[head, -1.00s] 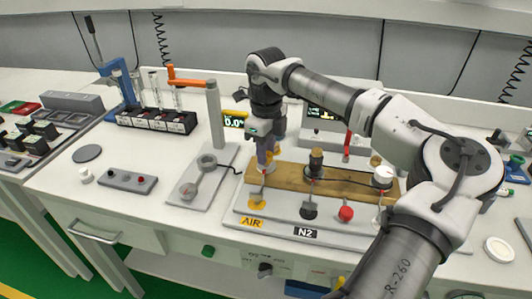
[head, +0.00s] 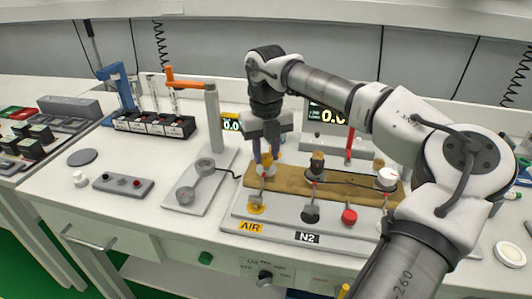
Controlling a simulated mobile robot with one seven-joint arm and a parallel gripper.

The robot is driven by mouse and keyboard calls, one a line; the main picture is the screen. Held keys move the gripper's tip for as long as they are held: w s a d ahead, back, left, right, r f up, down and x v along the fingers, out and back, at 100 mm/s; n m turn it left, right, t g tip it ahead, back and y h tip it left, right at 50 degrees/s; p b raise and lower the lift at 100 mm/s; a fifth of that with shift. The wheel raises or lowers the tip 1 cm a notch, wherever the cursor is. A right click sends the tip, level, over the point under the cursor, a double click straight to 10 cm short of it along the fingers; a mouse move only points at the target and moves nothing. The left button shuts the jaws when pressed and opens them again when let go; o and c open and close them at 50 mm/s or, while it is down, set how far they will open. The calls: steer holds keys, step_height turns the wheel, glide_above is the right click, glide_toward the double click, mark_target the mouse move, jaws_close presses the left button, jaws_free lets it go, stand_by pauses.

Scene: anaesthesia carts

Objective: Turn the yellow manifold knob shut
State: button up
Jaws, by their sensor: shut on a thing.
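The yellow manifold knob (head: 269,158) sits at the left end of the brass-coloured manifold bar (head: 290,183), behind the AIR label (head: 250,228). My gripper (head: 268,161) points down over it in the head view, with one purple finger on each side. The fingers are closed on the knob and hide much of it. A yellow round fitting (head: 256,208) stands on the plate in front of the bar. The knob's exact angle is too small to tell.
A dark knob (head: 317,162) and a white round part (head: 387,178) sit farther right on the bar. A black fitting (head: 310,214) and a red one (head: 349,216) stand in front.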

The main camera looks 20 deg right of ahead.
mark_target(266, 156)
stand_by(0.3)
steer(key=o, duration=1)
steer(key=shift+c, duration=0.2)
step_height(266, 156, up, 14)
steer(key=shift+s+f, duration=0.1)
steer(key=shift+f, duration=0.05)
